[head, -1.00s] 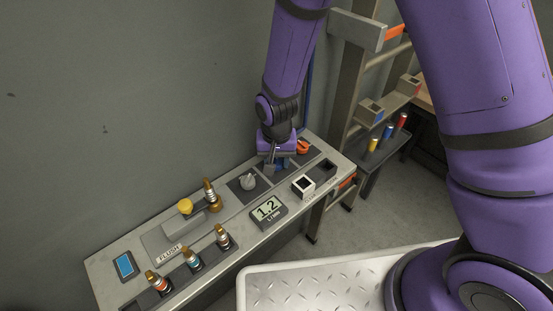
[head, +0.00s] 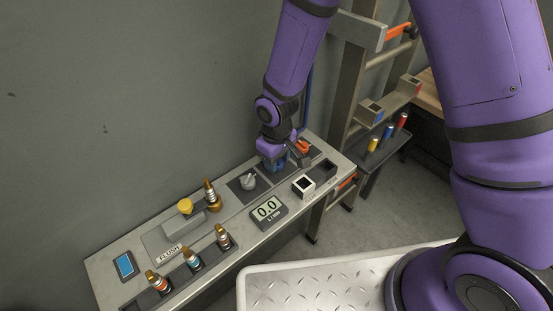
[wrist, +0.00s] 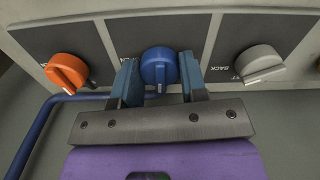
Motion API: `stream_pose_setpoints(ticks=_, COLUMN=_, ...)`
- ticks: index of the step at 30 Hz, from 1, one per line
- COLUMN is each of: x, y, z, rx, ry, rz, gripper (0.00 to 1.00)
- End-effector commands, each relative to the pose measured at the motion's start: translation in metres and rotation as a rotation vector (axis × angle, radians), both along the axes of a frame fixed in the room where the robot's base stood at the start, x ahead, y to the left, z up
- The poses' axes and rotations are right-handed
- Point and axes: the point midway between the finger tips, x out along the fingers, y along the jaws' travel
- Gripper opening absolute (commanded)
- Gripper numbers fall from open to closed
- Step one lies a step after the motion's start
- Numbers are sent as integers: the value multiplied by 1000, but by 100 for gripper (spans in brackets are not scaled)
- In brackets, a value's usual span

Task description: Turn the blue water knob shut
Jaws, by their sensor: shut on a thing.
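The blue knob (wrist: 159,66) sits on a dark square plate on the panel, between an orange knob and a grey knob in the wrist view. My gripper (wrist: 160,84) has its two teal fingers on either side of the blue knob, shut on it. In the head view my gripper (head: 276,163) reaches down onto the panel and mostly hides the blue knob. The flow display (head: 267,209) on the panel's front reads 0.0 L/MIN.
The orange knob (wrist: 66,72) and grey knob (wrist: 260,64) stand close on either side of my fingers. A blue hose (wrist: 40,122) runs below the orange knob.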

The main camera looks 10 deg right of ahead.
Motion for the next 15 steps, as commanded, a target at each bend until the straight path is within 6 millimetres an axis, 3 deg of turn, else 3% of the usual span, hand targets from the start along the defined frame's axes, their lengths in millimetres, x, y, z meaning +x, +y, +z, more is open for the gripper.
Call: stream_pose_setpoints(ticks=15, x=1, y=0, z=0, rx=1, ry=-1, rz=79, gripper=16)
